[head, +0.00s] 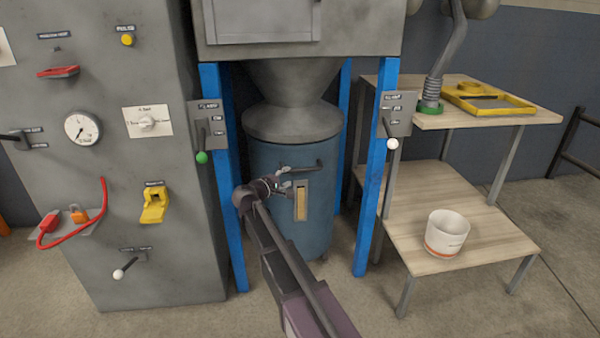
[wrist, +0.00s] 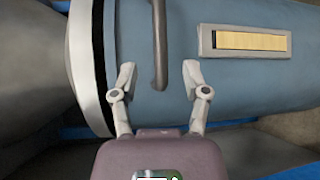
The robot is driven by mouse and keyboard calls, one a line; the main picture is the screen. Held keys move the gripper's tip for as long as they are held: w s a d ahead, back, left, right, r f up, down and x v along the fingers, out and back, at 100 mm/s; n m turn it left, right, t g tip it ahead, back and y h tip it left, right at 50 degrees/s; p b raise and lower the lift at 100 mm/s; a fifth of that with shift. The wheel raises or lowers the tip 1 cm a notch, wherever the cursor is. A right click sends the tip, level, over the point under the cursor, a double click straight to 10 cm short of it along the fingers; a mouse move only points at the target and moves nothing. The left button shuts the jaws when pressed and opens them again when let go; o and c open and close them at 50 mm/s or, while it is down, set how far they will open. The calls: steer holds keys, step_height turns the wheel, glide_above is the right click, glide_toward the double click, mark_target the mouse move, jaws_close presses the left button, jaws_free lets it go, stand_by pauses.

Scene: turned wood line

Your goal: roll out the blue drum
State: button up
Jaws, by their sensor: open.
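The blue drum (head: 265,175) stands upright under a grey cone-shaped hopper (head: 292,82), between blue posts. A grey flared collar (head: 290,122) covers its top. A dark bar handle (head: 312,167) is on the drum's front, above a yellowish level window (head: 300,201). My gripper (head: 287,180) is open in front of the drum near the handle. In the wrist view, my gripper's fingers (wrist: 160,70) are spread, with the end of the handle (wrist: 160,40) showing between them. Whether they touch the drum (wrist: 185,85) cannot be told. My arm hides part of the drum's lower front.
Levers with a green knob (head: 202,157) and a white knob (head: 393,144) are on the left and right posts. A grey control cabinet (head: 105,235) stands left. A wooden shelf unit (head: 400,228) with a white bucket (head: 446,234) stands right. Bare floor shows between them.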

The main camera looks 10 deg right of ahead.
mark_target(298, 171)
steer(key=shift+b+x, duration=0.5)
steer(key=shift+x, duration=3.5)
jaws_close()
